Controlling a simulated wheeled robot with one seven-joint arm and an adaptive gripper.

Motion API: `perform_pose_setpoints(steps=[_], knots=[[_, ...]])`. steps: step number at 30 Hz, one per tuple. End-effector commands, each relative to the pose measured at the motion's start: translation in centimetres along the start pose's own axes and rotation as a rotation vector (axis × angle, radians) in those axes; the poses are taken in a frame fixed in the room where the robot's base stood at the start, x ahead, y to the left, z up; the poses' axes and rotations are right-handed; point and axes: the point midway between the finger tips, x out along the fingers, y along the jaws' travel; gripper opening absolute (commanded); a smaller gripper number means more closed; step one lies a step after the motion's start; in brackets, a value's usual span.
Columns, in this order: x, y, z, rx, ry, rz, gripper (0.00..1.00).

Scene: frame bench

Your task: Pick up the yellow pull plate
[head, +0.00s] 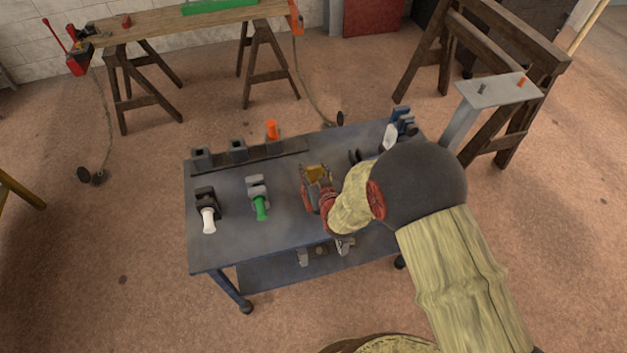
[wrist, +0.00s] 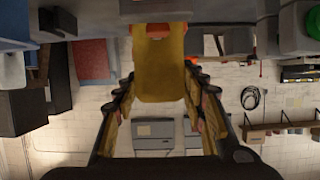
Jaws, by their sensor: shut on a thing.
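The yellow pull plate (head: 316,171) is on the blue cart, right of the green-handled piece, partly hidden by my gripper. In the wrist view the yellow pull plate (wrist: 160,70) fills the space between the two fingers. My gripper (head: 318,186) reaches over the cart from the right. In the wrist view my gripper (wrist: 160,90) has one finger at each side edge of the plate, shut on it. I cannot tell whether the plate is still seated in a holder.
On the blue cart (head: 230,250) stand a white-handled piece (head: 208,218), a green-handled piece (head: 261,207) and a dark rack (head: 275,153) with an orange peg (head: 272,130). Blue and white items (head: 392,134) stand at its back right. A wooden bench (head: 180,24) is behind.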

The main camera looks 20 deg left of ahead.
Motion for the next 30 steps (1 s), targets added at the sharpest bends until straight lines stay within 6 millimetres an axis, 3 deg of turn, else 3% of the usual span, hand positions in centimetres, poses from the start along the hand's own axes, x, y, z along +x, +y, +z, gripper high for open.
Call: perform_pose_setpoints(steps=[16,30], knots=[[0.0,0.01,0.0,0.0,0.0,0.0,0.0],[0.03,0.01,-0.16,0.0,0.003,0.0,0.0]])
